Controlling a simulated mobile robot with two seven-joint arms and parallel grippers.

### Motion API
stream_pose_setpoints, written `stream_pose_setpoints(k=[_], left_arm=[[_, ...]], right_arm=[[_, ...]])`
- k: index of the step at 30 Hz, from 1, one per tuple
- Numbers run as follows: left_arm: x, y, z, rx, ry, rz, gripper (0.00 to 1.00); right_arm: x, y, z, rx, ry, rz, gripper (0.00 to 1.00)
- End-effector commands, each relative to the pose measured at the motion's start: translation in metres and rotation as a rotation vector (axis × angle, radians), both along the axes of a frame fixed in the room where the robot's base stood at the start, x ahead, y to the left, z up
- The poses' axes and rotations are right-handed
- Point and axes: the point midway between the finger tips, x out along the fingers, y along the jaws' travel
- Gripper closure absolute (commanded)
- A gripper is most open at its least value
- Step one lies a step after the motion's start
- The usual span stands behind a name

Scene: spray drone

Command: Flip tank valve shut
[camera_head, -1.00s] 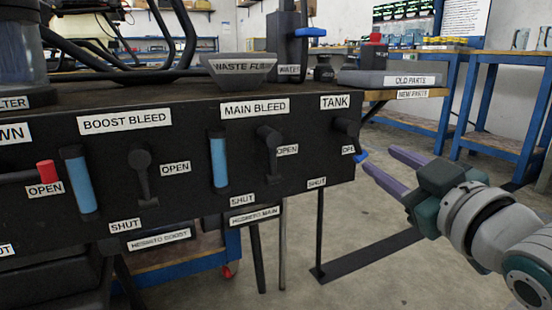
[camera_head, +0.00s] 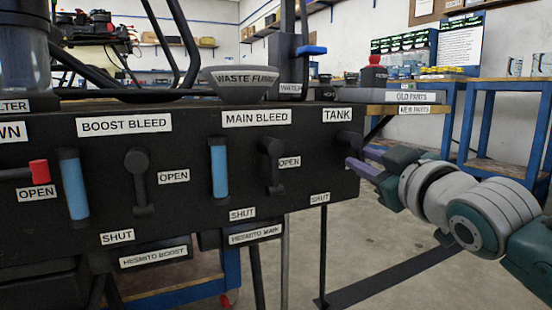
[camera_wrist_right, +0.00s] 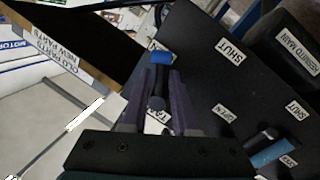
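The tank valve (camera_head: 348,140) is at the right end of the black panel under the TANK label (camera_head: 337,115). My right gripper (camera_head: 355,160) reaches it from the right, its purple fingers hiding the handle's end. In the right wrist view the dark handle with its blue tip (camera_wrist_right: 161,58) lies between the two fingers of the gripper (camera_wrist_right: 163,80). The fingers look apart, one along each side of the handle; I cannot tell whether they touch it. The tank's SHUT label (camera_head: 319,198) is below the valve. My left gripper is not in view.
The main bleed valve (camera_head: 271,160) and boost bleed valve (camera_head: 139,180) are on the same panel to the left. A waste fluid bowl (camera_head: 240,85) stands on top. The OLD PARTS tray (camera_head: 385,96) is behind right. Open floor lies right of the panel.

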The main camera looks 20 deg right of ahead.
Motion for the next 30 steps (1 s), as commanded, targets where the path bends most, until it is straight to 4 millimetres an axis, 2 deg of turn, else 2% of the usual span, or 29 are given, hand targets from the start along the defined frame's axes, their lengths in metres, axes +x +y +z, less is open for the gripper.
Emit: stream_pose_setpoints(k=[1, 7, 22, 30], left_arm=[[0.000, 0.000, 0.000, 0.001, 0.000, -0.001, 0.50], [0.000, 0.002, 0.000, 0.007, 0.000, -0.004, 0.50], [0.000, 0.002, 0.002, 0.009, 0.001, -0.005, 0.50], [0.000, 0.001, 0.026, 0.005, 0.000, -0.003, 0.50]], right_arm=[[0.000, 0.000, 0.000, 0.000, 0.000, 0.000, 0.79], [0.000, 0.000, 0.000, 0.001, 0.000, 0.000, 1.00], [0.000, 0.000, 0.000, 0.007, 0.001, 0.000, 1.00], [-0.001, 0.003, 0.003, 0.104, 0.012, -0.001, 1.00]])
